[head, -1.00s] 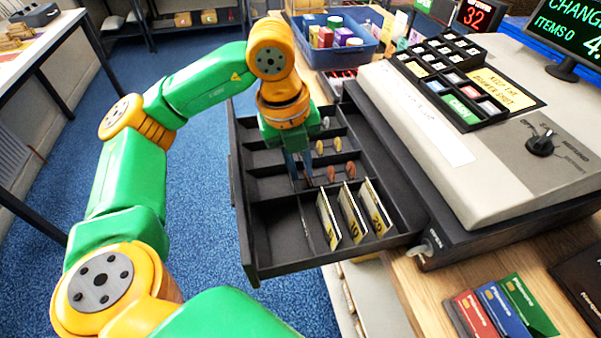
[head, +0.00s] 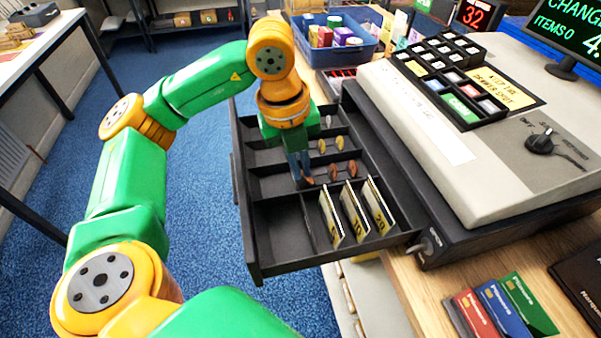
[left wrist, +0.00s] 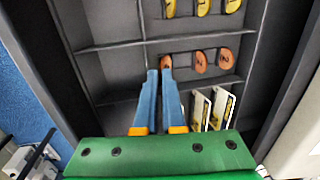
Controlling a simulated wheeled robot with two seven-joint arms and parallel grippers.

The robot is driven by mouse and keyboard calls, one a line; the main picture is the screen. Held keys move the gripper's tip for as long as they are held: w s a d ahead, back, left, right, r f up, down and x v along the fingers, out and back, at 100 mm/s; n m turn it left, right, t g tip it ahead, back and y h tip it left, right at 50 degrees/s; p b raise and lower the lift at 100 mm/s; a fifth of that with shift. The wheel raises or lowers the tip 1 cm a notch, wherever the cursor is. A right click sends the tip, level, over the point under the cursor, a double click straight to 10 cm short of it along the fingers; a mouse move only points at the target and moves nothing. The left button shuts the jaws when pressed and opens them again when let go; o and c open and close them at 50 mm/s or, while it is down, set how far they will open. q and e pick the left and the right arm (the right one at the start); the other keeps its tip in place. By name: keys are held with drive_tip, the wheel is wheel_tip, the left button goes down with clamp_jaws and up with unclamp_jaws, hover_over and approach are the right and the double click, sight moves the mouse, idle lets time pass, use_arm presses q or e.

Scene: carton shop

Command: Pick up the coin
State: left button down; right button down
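Several coins stand in the open black till drawer (head: 283,227). The nearest coin row is copper: one copper coin (left wrist: 166,62) is at my left gripper's tips, with two more copper coins (left wrist: 201,62) to its right. My left gripper (head: 303,182) points down into the drawer, its blue fingers close together. In the left wrist view the fingertips (left wrist: 160,72) cover part of the leftmost copper coin. I cannot tell whether they grip it or only stand beside it. My right gripper is out of view.
Gold coins (head: 329,145) stand in the compartment behind, and upright banknotes (head: 353,212) in the front one. The grey cash register (head: 440,130) is to the right. Coloured cards (head: 500,308) lie on the wooden counter. A blue bin (head: 345,48) stands behind.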

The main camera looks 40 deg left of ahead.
use_arm(q)
drive_tip(key=shift+s+d+f+g, duration=0.15)
drive_tip(key=shift+s+f+g, duration=0.25)
drive_tip(key=shift+f, duration=0.35)
drive_tip(key=shift+w+r, duration=0.15)
drive_tip(key=shift+r, duration=0.15)
drive_tip(key=r, duration=0.3)
drive_tip(key=shift+w+r, duration=0.2)
drive_tip(key=shift+r, duration=0.05)
drive_tip(key=s+d+r+p, duration=0.2)
drive_tip(key=s+d+r, duration=0.1)
drive_tip(key=s+r, duration=0.6)
drive_tip(key=s, duration=0.4)
drive_tip(key=shift+d+r, duration=0.1)
drive_tip(key=shift+c, duration=1.6)
unclamp_jaws()
